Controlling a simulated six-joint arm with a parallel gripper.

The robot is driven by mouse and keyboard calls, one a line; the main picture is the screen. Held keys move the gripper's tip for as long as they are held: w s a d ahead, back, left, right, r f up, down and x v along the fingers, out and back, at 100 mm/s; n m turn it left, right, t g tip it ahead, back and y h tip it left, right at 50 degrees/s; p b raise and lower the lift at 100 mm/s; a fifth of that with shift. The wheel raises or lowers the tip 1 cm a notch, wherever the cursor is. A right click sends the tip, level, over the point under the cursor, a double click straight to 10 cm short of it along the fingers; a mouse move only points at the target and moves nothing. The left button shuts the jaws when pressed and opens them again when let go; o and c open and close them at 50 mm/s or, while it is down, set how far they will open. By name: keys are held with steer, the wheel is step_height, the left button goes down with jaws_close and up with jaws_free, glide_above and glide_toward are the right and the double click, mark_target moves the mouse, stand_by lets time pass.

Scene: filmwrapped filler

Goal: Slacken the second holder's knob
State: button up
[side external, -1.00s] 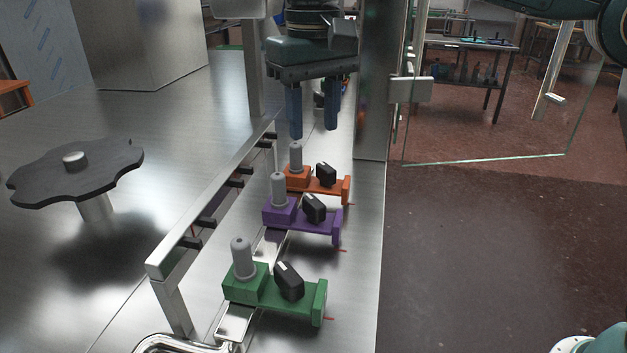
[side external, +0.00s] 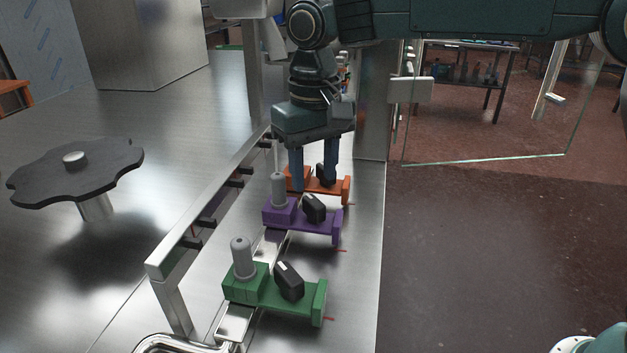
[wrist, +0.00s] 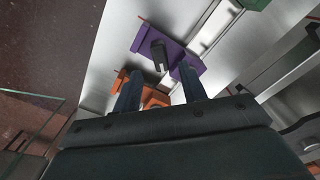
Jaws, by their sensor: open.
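Three holders sit in a row on the metal rail: green (side external: 270,292) nearest, purple (side external: 320,223) in the middle, orange (side external: 341,189) farthest. The purple middle one has a black knob (side external: 314,208), tilted, and an upright grey post (side external: 278,190). In the wrist view the purple holder (wrist: 192,65) and its knob (wrist: 158,54) lie just beyond the fingertips. My gripper (side external: 314,186) is open, blue fingers pointing down, close above or beside the orange holder, whose knob is partly hidden by a finger. I cannot tell whether they touch. The green holder's knob (side external: 288,281) is clear of it.
A raised metal bar (side external: 215,205) with black pegs runs along the holders' left. A dark lobed wheel (side external: 105,172) stands farther left. A metal post (side external: 373,110) and a glass panel (side external: 490,130) stand behind and to the right. The space above the green holder is free.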

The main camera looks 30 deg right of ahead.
mark_target(314, 200)
steer(key=shift+f, duration=2.7)
steer(key=shift+c, duration=0.4)
jaws_close()
